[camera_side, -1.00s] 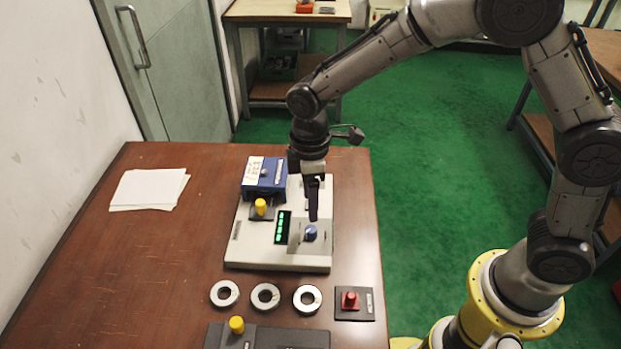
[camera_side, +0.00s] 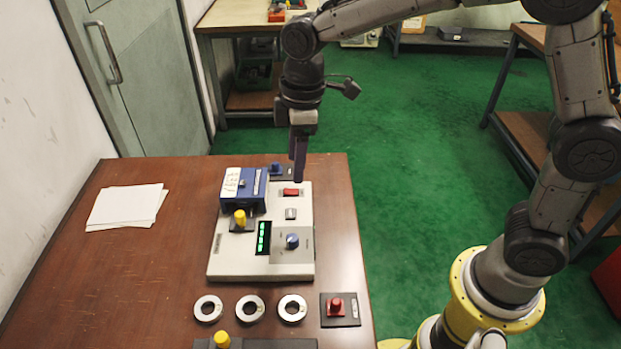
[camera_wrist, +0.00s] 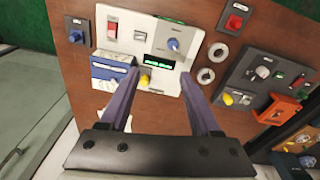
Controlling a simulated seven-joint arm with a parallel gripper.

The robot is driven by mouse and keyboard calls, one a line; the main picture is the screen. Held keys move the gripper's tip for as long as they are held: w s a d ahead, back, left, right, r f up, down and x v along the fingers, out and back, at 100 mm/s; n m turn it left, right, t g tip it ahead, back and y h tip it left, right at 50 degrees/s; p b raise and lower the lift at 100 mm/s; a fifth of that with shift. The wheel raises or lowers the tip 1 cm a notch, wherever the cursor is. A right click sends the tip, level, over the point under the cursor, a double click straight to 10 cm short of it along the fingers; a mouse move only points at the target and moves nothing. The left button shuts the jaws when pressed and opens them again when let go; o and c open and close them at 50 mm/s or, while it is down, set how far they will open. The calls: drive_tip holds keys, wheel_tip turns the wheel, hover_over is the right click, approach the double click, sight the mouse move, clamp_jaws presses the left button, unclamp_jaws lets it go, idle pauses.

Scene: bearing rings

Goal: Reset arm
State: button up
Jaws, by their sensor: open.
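My gripper (camera_side: 299,178) hangs above the back right part of the white test unit (camera_side: 222,262), touching nothing that I can see. In the wrist view its two purple fingers (camera_wrist: 160,80) stand wide apart with nothing between them. The unit has a green-lit display (camera_side: 263,238), a blue knob (camera_side: 292,241) and a red switch (camera_side: 291,192). Three metal bearing rings lie in a row on the table in front of the unit: a left ring (camera_side: 199,308), a middle ring (camera_side: 241,317) and a right ring (camera_side: 284,314).
A blue box (camera_side: 240,190) and a yellow knob (camera_side: 240,218) stand at the unit's left. A red button (camera_side: 335,306) is right of the rings. A dark panel (camera_side: 280,343) is at the front edge. Papers (camera_side: 125,205) lie at left; the table's left side is otherwise clear.

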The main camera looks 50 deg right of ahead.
drive_tip(key=s+d+r+m+t, duration=0.4)
drive_tip(key=s+d+r+m, duration=0.1)
drive_tip(key=s+d+r, duration=0.6)
drive_tip(key=s+d+f+m, duration=0.2)
drive_tip(key=s+f+m, duration=0.3)
drive_tip(key=s, duration=0.6)
drive_tip(key=shift+s+m+t+h, duration=0.2)
drive_tip(key=shift+m+t+h, duration=0.1)
drive_tip(key=shift+t, duration=0.1)
